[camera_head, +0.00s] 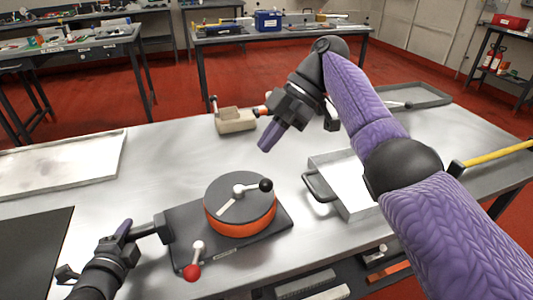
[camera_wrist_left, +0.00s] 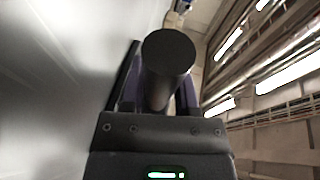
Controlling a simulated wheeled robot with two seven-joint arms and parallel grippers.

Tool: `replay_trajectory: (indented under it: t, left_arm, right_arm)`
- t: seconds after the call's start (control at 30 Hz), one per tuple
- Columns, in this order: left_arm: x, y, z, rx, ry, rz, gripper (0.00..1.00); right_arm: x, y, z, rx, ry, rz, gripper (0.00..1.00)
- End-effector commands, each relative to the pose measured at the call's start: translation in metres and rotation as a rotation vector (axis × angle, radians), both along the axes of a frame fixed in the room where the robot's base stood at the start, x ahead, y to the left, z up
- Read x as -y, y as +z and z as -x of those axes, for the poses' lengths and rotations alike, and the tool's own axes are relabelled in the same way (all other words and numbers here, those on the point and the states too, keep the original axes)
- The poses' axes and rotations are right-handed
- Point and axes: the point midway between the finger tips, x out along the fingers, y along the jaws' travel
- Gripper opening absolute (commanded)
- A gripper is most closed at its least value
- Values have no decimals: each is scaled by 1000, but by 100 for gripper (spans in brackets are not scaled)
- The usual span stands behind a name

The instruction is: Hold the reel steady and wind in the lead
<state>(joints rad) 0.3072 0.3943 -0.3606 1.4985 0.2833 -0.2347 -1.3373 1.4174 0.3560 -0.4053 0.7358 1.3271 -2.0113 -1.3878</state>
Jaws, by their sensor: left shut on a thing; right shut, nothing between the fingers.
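The reel (camera_head: 240,224) has a dark round top and an orange side, and sits on a dark base plate (camera_head: 182,218) on the table. A crank with a black knob (camera_head: 265,185) lies across its top. A small lever with a red knob (camera_head: 192,272) is at the plate's front. My left gripper (camera_head: 130,234) is shut on the base's dark side handle (camera_head: 150,229); the handle's round dark bar (camera_wrist_left: 168,55) shows between the fingers in the left wrist view. My right gripper (camera_head: 268,142) is shut and empty, above the table behind the reel. I cannot make out a loose lead.
A beige block-like holder (camera_head: 236,121) stands behind the reel. A metal tray with a dark handle (camera_head: 345,207) is to the right, and another grey tray (camera_head: 418,94) at the back right. A flat tray (camera_head: 62,164) and a dark mat (camera_head: 30,246) are at left.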

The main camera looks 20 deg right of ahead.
Motion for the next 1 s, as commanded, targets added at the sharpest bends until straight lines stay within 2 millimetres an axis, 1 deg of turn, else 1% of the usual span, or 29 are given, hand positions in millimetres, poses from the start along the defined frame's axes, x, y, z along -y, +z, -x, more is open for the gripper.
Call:
replay_trajectory:
  t: [0.03, 0.17, 0.2, 0.27, 0.3, 0.37, 0.6, 0.7, 0.77, 1.0]
  left_arm:
    - [-1, -6, 2, -16, 2, -6, 0]
    - [0, -6, 2, -16, 2, -6, 0]
    - [0, -6, 2, -15, 1, -5, 46]
    - [0, -5, 1, -15, 1, -4, 59]
    - [0, -5, 1, -13, 1, -4, 68]
    - [0, -4, 1, -11, 1, -3, 79]
    - [0, -2, 1, -5, 0, -1, 79]
    - [-2, -1, 6, -5, 0, -1, 79]
    - [-5, 1, 17, -6, 0, -1, 79]
    - [-21, 16, 81, -8, -1, -4, 79]
  right_arm:
    - [0, -1, 0, -1, 1, 0, 0]
    - [0, -1, 0, -1, 1, -1, 0]
    - [0, -1, 0, -1, 1, -1, 0]
    - [0, -1, 0, -1, 1, -1, 0]
    - [0, -1, 0, -1, 1, -1, 0]
    - [0, -1, 0, -1, 1, -1, 0]
    - [0, -1, 0, -1, 1, -1, 0]
    - [0, -1, 0, -1, 1, -1, 0]
    - [0, -1, 0, -1, 1, -1, 0]
    - [0, -1, 0, -1, 1, -1, 0]
